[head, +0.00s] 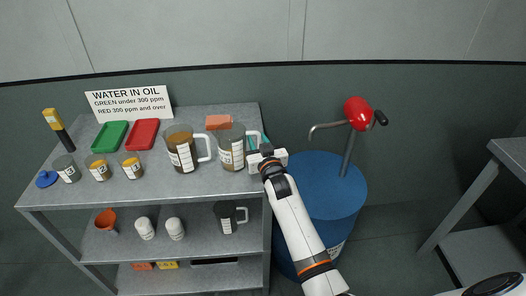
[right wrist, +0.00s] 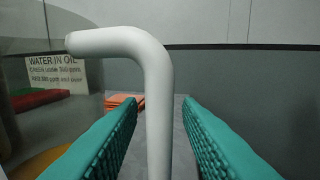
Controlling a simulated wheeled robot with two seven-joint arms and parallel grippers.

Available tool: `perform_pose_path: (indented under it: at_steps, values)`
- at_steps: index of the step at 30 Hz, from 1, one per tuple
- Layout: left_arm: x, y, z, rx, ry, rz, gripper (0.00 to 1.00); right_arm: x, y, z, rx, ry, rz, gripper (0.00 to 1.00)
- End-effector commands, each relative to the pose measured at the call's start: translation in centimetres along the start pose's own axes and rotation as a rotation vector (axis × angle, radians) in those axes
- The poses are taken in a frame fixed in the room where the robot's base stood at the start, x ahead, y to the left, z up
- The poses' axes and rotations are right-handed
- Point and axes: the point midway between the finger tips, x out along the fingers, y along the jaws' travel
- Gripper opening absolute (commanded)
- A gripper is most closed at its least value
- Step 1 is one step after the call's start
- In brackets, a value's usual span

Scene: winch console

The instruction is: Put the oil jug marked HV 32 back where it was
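A dark jug (head: 226,216) stands on the middle shelf. No HV 32 marking is legible. My left gripper is out of view.
A blue drum (head: 325,185) with a red-topped pump (head: 357,112) stands close on the right.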

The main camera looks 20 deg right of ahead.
Motion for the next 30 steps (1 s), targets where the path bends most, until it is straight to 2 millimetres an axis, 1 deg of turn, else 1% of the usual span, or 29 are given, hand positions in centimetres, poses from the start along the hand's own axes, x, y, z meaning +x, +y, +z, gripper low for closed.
perform_pose_path:
  at_steps: [5, 12, 15, 18, 21, 30]
  values:
    - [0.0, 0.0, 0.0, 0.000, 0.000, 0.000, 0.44, -3.0, 0.0, -0.2, 0.000, 0.004, 0.001, 0.32]
    - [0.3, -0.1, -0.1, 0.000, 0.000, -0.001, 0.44, -8.2, 0.0, -0.2, 0.000, 0.003, 0.000, 0.32]
    - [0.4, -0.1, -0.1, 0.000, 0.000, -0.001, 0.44, -9.8, 0.0, -0.3, 0.000, 0.004, 0.000, 0.32]
    - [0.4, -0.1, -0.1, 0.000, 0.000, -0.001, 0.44, -10.9, 0.0, -0.2, 0.000, 0.003, 0.000, 0.32]
    - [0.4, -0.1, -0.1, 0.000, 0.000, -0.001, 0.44, -11.4, 0.0, -0.1, 0.000, 0.003, 0.000, 0.32]
    - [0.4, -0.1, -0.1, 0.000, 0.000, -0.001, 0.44, -11.6, 0.0, -0.1, 0.000, 0.002, 0.000, 0.32]
